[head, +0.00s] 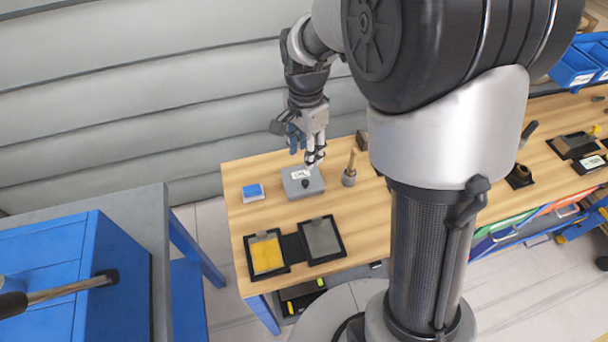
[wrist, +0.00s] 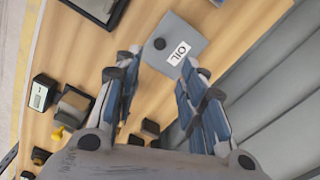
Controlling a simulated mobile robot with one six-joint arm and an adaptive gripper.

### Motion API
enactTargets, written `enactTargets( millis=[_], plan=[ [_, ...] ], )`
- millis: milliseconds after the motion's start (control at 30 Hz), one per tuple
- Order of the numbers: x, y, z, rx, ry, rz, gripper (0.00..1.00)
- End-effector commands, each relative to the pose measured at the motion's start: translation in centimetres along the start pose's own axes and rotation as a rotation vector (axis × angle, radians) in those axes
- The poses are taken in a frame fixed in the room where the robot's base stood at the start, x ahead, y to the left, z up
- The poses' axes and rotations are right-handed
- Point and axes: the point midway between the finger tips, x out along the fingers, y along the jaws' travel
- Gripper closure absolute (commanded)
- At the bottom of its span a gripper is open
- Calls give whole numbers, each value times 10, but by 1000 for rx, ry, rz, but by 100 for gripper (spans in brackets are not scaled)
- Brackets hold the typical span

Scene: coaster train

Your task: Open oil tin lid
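The oil tin is a flat grey box (head: 313,188) at the back of the wooden workbench, with a white label and a dark round knob on top. The wrist view shows the same grey oil tin (wrist: 189,36), its label reading "OIL", beyond my fingertips. I cannot make out a separate lid edge. My gripper (head: 314,158) is above the back of the oil tin. In the wrist view my gripper (wrist: 158,58) is open, its two fingers spread with nothing between them, and it appears apart from the tin.
A wooden-handled tool (head: 350,170) stands right of the tin. A blue and white block (head: 253,192) lies left of it. Two black-framed trays, one yellow (head: 267,256) and one grey (head: 322,238), lie in front. A grey panelled wall (head: 130,110) rises behind the bench.

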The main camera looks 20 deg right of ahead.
Motion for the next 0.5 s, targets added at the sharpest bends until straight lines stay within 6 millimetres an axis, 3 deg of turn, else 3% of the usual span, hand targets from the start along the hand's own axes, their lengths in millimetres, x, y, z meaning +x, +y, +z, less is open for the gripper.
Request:
enactTargets(
  millis=[33,300,500],
  plan=[
    [16,1,0,0,-1,4,62],
    [74,1,0,-1,-1,3,62],
    [102,0,0,-1,0,1,62]
  ],
)
